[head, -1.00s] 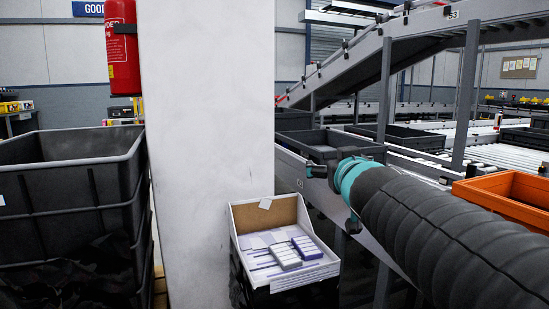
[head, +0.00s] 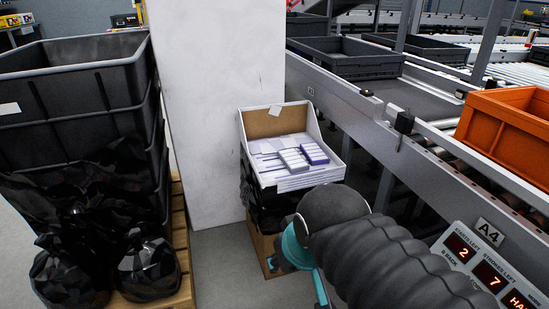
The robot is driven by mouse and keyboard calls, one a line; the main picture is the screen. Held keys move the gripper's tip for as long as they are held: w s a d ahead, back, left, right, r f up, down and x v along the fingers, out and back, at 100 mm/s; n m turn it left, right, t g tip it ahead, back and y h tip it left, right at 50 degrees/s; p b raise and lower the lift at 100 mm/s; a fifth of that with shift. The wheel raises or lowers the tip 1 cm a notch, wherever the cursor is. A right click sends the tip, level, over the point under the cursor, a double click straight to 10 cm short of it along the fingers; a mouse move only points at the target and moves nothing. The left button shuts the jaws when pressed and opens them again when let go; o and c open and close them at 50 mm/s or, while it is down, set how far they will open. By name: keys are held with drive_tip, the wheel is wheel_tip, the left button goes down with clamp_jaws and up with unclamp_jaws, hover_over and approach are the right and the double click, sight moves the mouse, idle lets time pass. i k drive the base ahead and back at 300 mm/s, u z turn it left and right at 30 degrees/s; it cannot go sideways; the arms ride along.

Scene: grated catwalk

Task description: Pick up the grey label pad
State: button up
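An open white cardboard box (head: 298,181) with a brown inner back stands by the white pillar. In it lie flat white and purple-edged sheets or pads. On top are two small stacked pads side by side: a pale grey-white one (head: 292,160), the likely grey label pad, and a purple-sided one (head: 314,153) to its right. The end of my arm, where my gripper (head: 273,263) sits, is below and in front of the box, apart from the pads. Its fingers are small or hidden behind my arm, so their opening cannot be told.
Stacked black crates (head: 75,95) with black bags (head: 147,268) on a pallet stand at left. The white pillar (head: 215,110) rises behind the box. A conveyor with an orange bin (head: 512,128) and a display panel (head: 485,270) runs along the right.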

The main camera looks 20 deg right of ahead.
sight(293, 160)
drive_tip(key=i, duration=0.4)
drive_tip(key=z, duration=1.2)
